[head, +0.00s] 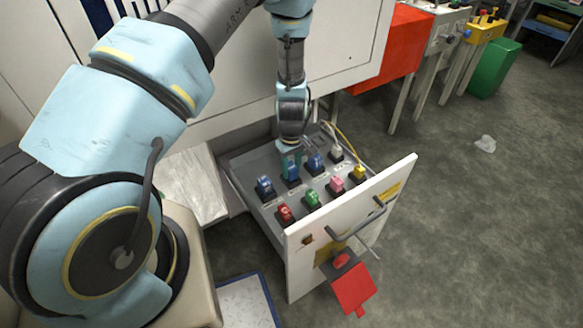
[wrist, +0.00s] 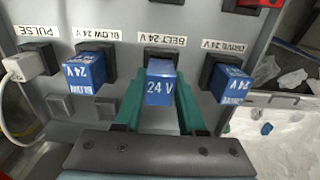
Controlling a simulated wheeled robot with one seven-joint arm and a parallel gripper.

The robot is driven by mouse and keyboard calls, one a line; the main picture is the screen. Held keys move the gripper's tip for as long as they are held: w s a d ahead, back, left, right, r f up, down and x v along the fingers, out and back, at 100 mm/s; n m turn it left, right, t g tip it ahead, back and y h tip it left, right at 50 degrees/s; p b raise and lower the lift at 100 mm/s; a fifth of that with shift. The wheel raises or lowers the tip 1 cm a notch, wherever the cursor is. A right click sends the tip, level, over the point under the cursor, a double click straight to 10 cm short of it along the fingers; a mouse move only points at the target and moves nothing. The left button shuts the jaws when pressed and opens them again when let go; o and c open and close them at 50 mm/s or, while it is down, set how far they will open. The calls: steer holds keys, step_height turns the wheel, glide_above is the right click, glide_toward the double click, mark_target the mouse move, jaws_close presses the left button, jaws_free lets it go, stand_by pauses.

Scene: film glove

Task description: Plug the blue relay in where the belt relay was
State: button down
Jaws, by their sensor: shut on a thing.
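In the wrist view, my gripper (wrist: 158,100) has its green fingers on both sides of a blue relay (wrist: 160,82) marked 24 V. This relay stands at the dark socket (wrist: 160,52) under the BELT 24 V label (wrist: 162,39). Its lower end is hidden, so I cannot tell how deep it sits. In the head view my gripper (head: 290,154) points down over the same blue relay (head: 291,174), in the middle of the back row.
Blue relays sit at BLOW 24 V (wrist: 84,70) and DRIVE 24 V (wrist: 232,84), close to either side of my fingers. A white plug (wrist: 22,68) with a cable sits at PULSE. Red (head: 285,213), green (head: 312,198), pink (head: 336,185) and yellow (head: 358,173) plugs fill the drawer's front row.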

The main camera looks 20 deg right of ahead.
mark_target(292, 166)
steer(key=shift+f, duration=0.5)
steer(key=shift+c, duration=2.1)
jaws_free()
step_height(292, 166, up, 11)
steer(key=shift+f+b, duration=0.1)
steer(key=shift+b, duration=0.2)
